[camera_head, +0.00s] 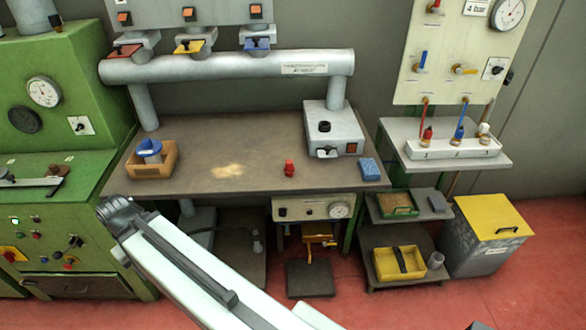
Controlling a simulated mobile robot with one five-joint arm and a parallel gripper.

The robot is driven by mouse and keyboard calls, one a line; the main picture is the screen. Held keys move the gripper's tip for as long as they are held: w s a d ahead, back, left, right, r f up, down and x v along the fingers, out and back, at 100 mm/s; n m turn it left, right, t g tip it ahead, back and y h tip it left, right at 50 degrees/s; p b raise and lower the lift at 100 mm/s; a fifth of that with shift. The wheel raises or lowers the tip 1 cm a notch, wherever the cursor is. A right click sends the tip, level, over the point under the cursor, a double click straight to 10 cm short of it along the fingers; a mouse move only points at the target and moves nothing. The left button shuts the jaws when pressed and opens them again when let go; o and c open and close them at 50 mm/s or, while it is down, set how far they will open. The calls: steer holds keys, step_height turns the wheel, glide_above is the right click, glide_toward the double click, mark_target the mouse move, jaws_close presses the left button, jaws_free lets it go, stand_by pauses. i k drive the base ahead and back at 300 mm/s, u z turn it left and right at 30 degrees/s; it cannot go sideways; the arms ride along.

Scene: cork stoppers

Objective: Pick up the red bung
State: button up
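A small red bung (289,168) stands on the brown workbench top (225,130), right of its middle and near the front edge. My white and dark arm (190,262) reaches from the bottom of the view up to the left, in front of the bench. Its dark upper end (118,210) is left of and below the bung, well apart from it. I cannot make out any gripper fingers, so my gripper is not in view.
A wooden box with a blue-and-white item (150,152) is at the bench's left. A grey control box (332,130) and a blue block (369,169) are at its right. A white rack (452,148) holds red and blue stoppers. A pipe (225,66) spans the back.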

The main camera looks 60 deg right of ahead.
mark_target(288, 168)
steer(key=u, duration=0.1)
steer(key=i, duration=0.9)
steer(key=z, duration=0.1)
